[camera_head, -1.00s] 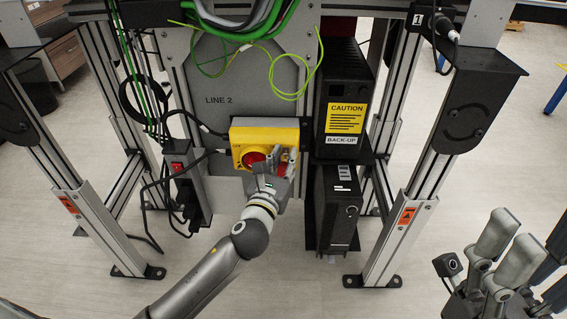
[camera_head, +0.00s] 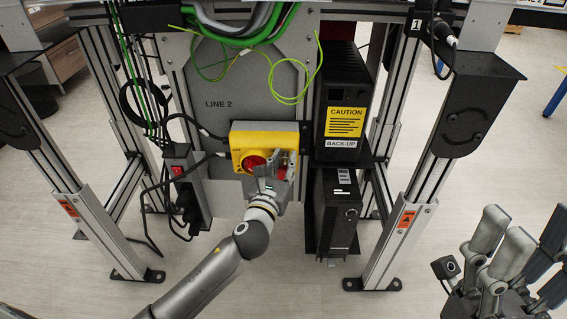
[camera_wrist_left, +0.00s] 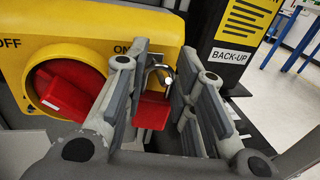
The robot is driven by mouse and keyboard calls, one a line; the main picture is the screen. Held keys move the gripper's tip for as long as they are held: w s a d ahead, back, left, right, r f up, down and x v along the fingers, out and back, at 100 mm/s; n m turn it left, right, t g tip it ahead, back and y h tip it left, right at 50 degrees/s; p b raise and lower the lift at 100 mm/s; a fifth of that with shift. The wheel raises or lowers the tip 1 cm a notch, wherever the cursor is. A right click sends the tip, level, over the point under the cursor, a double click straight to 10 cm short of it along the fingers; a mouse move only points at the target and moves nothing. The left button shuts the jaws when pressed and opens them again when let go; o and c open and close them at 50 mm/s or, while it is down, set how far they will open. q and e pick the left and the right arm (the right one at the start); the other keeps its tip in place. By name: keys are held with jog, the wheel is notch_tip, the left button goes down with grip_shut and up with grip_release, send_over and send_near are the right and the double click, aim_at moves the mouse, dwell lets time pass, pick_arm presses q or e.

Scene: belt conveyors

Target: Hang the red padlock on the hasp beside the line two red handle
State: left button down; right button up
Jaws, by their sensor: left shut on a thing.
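The red handle (camera_head: 254,160) is on the front of the yellow switch box (camera_head: 262,129) labelled LINE 2. In the left wrist view the red handle (camera_wrist_left: 72,88) sits between the OFF and ON marks. My left gripper (camera_head: 271,170) is in front of the box's right side, shut on the red padlock (camera_wrist_left: 152,111). The padlock's metal shackle (camera_wrist_left: 154,72) points up, close to the yellow face right of the handle. The fingers partly cover the padlock, and I cannot tell whether the shackle is through the hasp. My right gripper (camera_head: 525,238) is open and empty at the lower right.
A black back-up unit (camera_head: 346,82) with a yellow caution label stands right of the box, with another black unit (camera_head: 338,207) below. A black power strip (camera_head: 186,180) with cables is at the left. Metal frame legs (camera_head: 400,235) flank the panel. Green wires hang above.

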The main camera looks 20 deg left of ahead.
pick_arm(q)
jog(key=c, duration=1.1)
grip_release()
